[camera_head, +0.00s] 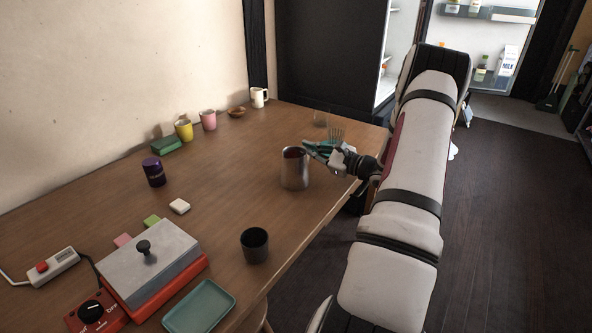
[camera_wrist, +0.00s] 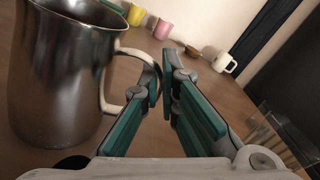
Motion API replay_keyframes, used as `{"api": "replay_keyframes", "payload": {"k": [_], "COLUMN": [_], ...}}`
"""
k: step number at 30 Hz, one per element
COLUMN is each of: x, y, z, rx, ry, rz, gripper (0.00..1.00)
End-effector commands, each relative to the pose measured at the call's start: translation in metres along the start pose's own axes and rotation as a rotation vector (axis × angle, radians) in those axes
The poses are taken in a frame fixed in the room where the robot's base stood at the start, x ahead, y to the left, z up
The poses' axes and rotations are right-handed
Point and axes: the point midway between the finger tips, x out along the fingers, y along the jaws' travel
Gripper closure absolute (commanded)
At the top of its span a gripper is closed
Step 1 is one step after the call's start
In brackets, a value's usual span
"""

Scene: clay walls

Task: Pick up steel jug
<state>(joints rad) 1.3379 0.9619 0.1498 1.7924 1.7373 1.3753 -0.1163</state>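The steel jug (camera_head: 295,170) stands upright on the wooden table, near its right edge. In the wrist view the jug (camera_wrist: 55,75) fills the left side, with its handle (camera_wrist: 138,52) pointing right. My gripper (camera_head: 308,148) is at the jug's upper right side, by the handle. In the wrist view its teal fingers (camera_wrist: 161,78) are close together, with the outer part of the handle in the narrow gap between them. The left finger overlaps the handle loop. The jug's base appears to rest on the table.
A clear glass (camera_head: 320,118) and a wire-like item (camera_head: 336,134) stand just behind my gripper. A dark cup (camera_head: 254,245) is in front of the jug. A yellow cup (camera_head: 183,130), pink cup (camera_head: 208,120) and white mug (camera_head: 259,97) line the back.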

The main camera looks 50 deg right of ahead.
Motion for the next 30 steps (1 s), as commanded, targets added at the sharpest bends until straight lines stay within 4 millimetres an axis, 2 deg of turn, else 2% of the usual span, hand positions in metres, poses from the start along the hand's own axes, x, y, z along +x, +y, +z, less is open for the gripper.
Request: {"api": "replay_keyframes", "payload": {"k": [17, 30], "x": [0.000, -0.001], "y": [-0.001, -0.017], "z": [0.003, 0.034], "rx": [0.000, -0.001], "ry": [0.002, 0.000], "rz": [0.003, 0.001], "gripper": [1.00, 1.00]}}
